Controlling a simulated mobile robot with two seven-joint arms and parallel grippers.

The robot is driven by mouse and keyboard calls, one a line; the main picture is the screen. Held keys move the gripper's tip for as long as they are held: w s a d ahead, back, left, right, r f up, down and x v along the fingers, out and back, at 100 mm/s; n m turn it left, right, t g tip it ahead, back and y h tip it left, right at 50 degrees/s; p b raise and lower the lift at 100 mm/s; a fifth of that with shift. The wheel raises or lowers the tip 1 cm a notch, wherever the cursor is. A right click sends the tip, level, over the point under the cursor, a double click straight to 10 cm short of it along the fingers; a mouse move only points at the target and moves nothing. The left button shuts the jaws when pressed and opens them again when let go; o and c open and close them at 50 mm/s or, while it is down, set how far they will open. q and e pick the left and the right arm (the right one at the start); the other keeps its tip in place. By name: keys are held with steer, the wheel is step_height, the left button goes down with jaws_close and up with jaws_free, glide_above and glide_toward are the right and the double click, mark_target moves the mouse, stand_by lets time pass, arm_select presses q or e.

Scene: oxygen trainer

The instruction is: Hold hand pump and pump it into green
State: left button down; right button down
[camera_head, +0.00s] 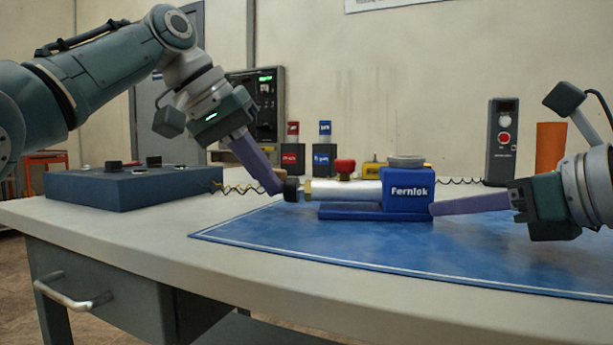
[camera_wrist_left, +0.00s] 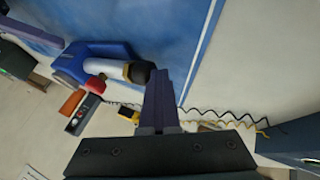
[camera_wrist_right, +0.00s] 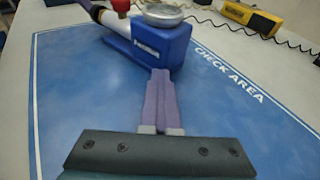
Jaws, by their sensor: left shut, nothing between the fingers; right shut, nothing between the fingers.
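The hand pump (camera_head: 407,190) is a blue block marked "Fernlok" with a white barrel, a red knob, a round gauge on top and a black end knob (camera_head: 291,189). It lies on the blue mat (camera_head: 300,235). My left gripper (camera_head: 275,187) is shut, its tips at the black end knob; I cannot tell if they touch. In the left wrist view the shut fingers (camera_wrist_left: 160,85) are beside that knob. My right gripper (camera_head: 433,209) is shut with its tips against or very near the block's right side; the right wrist view shows the block (camera_wrist_right: 155,45) just ahead. The gauge face is not readable.
A dark blue control box (camera_head: 140,188) stands at the left. Red and blue small units (camera_head: 292,160), a yellow box (camera_head: 373,169), a grey post with buttons (camera_head: 502,140) and an orange cylinder (camera_head: 550,148) stand behind. Coiled cords run behind the pump. The mat's front is clear.

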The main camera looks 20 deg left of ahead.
arm_select(q)
steer(key=shift+w+d, duration=0.15)
steer(key=shift+d, duration=0.35)
steer(key=shift+a, duration=0.45)
steer(key=a, duration=0.1)
steer(key=s+a, duration=0.1)
steer(key=a, duration=0.1)
steer(key=shift+s, duration=0.1)
steer(key=v, duration=1)
steer(key=shift+a, duration=0.1)
steer(key=a, duration=0.1)
steer(key=s+a, duration=0.1)
steer(key=a, duration=0.1)
steer(key=shift+a+r, duration=0.15)
steer(key=shift+a, duration=0.1)
